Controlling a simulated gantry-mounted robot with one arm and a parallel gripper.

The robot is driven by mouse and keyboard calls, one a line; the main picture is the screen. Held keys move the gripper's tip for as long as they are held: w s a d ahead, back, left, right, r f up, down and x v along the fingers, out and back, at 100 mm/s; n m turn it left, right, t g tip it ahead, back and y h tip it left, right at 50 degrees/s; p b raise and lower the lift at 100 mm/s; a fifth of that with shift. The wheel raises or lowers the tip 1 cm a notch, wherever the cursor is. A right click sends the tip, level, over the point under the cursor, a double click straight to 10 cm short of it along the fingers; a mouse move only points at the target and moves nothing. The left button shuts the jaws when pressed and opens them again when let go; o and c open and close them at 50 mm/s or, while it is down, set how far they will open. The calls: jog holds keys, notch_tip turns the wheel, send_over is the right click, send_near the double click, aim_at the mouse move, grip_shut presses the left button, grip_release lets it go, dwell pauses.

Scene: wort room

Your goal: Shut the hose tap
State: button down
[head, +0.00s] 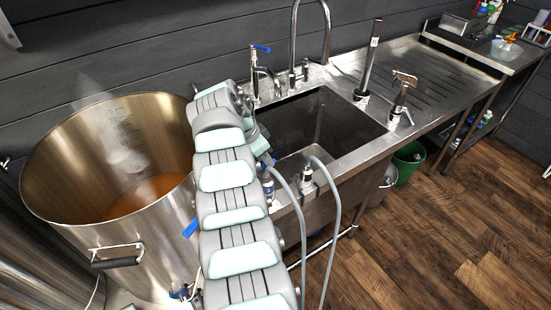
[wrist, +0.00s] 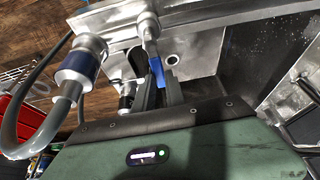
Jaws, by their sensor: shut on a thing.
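In the wrist view, a blue lever (wrist: 157,72) hangs below a metal fitting (wrist: 148,27) by the steel sink edge. My gripper (wrist: 154,66) has its dark fingers closed about this lever. A grey hose (wrist: 38,135) with a blue-collared coupling (wrist: 80,63) is at the left, beside the fingers. In the head view, two grey hoses (head: 334,200) rise at the sink's front edge, and a blue-collared fitting (head: 268,190) shows just right of my arm. My fingertips and the held lever are hidden there behind the arm.
A large steel kettle (head: 72,170) of steaming amber liquid stands left of my arm. The sink (head: 318,112) lies behind and right, with a tall faucet (head: 294,35) and a blue-handled tap (head: 262,49). The ribbed drainboard (head: 420,75) holds upright tools. Wood floor is open at right.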

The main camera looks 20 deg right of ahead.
jog(key=shift+s+r, duration=0.1)
dwell(0.6)
jog(key=c, duration=1.4)
grip_release()
